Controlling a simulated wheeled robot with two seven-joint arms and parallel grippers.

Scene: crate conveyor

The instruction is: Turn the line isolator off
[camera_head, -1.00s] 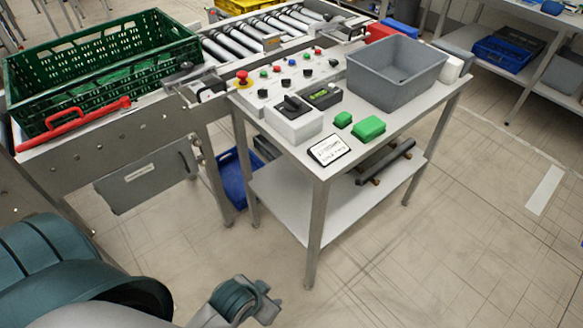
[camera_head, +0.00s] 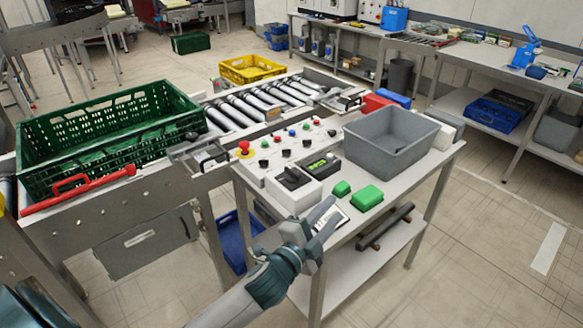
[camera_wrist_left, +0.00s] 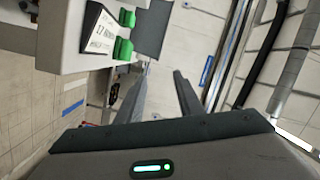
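A light grey box with a black rotary handle (camera_head: 292,177), which looks like the line isolator, sits at the front left of the small steel table (camera_head: 440,165). Its handle lies slanted; I cannot read its markings. My left gripper (camera_head: 318,222) is by the table's front edge, in front of and to the right of the box, apart from it and partly covering a white label card. In the left wrist view the two fingers (camera_wrist_left: 162,72) stand apart with nothing between them. The box is not clearly visible there. My right gripper is not in view.
Beside the box are a display unit (camera_head: 319,165), a button panel with a red emergency stop (camera_head: 245,149), green blocks (camera_head: 367,197) and a grey bin (camera_head: 391,142). The conveyor with a green crate (camera_head: 105,135) stands left. Floor to the right is clear.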

